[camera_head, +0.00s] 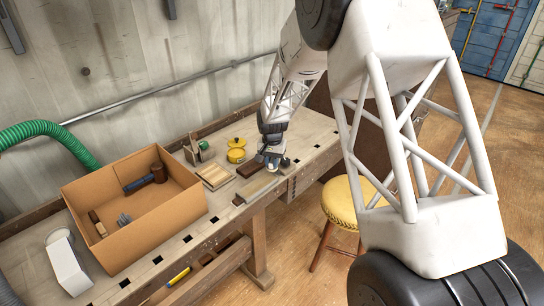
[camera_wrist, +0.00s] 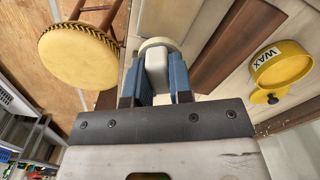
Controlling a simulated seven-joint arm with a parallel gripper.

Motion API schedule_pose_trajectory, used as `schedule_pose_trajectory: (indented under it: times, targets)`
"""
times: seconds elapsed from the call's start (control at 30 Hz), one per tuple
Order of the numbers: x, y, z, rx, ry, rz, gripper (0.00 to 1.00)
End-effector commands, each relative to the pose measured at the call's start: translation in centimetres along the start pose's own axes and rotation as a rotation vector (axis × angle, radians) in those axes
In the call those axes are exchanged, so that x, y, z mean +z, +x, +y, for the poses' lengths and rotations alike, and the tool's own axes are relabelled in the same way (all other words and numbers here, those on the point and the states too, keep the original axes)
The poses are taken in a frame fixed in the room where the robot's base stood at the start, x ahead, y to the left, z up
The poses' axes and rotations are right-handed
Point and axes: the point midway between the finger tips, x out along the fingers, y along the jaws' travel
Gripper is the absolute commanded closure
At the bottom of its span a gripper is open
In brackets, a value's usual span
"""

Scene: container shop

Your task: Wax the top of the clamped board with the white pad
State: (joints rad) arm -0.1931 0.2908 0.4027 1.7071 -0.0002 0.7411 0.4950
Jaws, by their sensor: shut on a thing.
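My gripper (camera_head: 272,163) is shut on the white pad, low over the workbench at the right end of the pale clamped board (camera_head: 253,190). In the wrist view my gripper (camera_wrist: 158,85) has its blue fingers on both sides of the pad's pale grip (camera_wrist: 155,62), with a round cream rim beyond it. I cannot tell whether the pad touches the board. The yellow wax tin (camera_wrist: 282,72), labelled WAX, stands to the right; it also shows in the head view (camera_head: 236,156).
A dark brown board (camera_head: 250,168) lies just behind the clamped one. A framed pale panel (camera_head: 215,177) and an open cardboard box (camera_head: 135,240) with tools are to the left. A second yellow round piece (camera_head: 236,142) lies behind the tin. A yellow stool (camera_head: 350,203) stands in front.

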Motion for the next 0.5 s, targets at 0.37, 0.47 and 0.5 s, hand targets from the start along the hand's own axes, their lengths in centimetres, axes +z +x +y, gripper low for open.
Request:
schedule_pose_trajectory:
  times: [0.37,0.47,0.5]
  targets:
    - [0.9,2.7,-0.5,0.0,-0.001,0.0,1.0]
    - [1.6,2.9,-0.9,0.0,-0.001,0.0,1.0]
    - [1.9,3.0,-1.1,0.0,-0.001,0.0,1.0]
